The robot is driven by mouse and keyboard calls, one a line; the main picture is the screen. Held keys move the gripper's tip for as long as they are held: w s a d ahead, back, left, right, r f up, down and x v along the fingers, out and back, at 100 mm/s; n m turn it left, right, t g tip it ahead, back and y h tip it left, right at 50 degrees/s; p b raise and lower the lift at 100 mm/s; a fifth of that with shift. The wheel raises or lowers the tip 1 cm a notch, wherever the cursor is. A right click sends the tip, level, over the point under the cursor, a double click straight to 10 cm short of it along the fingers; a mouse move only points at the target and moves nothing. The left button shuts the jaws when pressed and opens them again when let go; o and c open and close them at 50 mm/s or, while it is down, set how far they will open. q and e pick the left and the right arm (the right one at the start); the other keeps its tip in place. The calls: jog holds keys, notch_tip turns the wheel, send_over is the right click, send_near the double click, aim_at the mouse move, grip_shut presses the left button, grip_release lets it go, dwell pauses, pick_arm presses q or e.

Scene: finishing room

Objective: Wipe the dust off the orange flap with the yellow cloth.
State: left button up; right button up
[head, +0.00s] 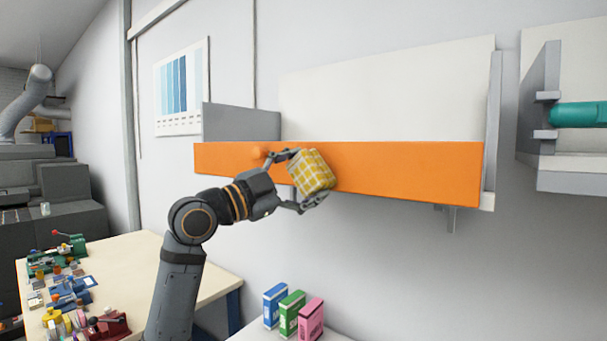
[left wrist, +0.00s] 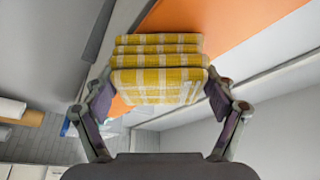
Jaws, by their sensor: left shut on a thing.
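The orange flap (head: 410,173) is a long panel along the front of a grey wall shelf in the head view. It also shows at the top of the left wrist view (left wrist: 225,22). The yellow cloth (head: 312,173) is folded, with a white check pattern. My left gripper (head: 307,177) is shut on the cloth, in front of the flap left of its middle. In the left wrist view the cloth (left wrist: 158,72) sits between both fingers. I cannot tell whether it touches the flap. No dust is clearly visible on the flap. My right gripper is out of view.
A table (head: 130,268) with several small tools stands at lower left. Blue, green and pink boxes (head: 292,312) stand on a white surface below the shelf. A second shelf with a teal roll (head: 580,114) is at right. The wall below the flap is clear.

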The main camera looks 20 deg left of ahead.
aim_at(314, 179)
pick_arm(q)
jog(key=shift+s+d, duration=0.2)
jog(key=shift+d, duration=0.3)
jog(key=shift+s+d+p, duration=0.25)
jog(key=shift+s+d, duration=0.05)
jog(key=shift+d, duration=0.45)
jog(key=shift+s+d+p, duration=0.25)
jog(key=shift+d, duration=0.5)
jog(key=shift+w+a, duration=0.1)
jog(key=shift+w, duration=0.05)
jog(key=shift+a, duration=0.1)
jog(key=shift+w+a, duration=0.1)
jog(key=shift+a, duration=0.1)
jog(key=shift+w+a+b, duration=0.25)
jog(key=shift+w+a, duration=0.05)
jog(key=shift+a, duration=0.55)
jog(key=shift+w+a+b, duration=0.25)
jog(key=shift+a, duration=0.6)
jog(key=shift+d, duration=0.1)
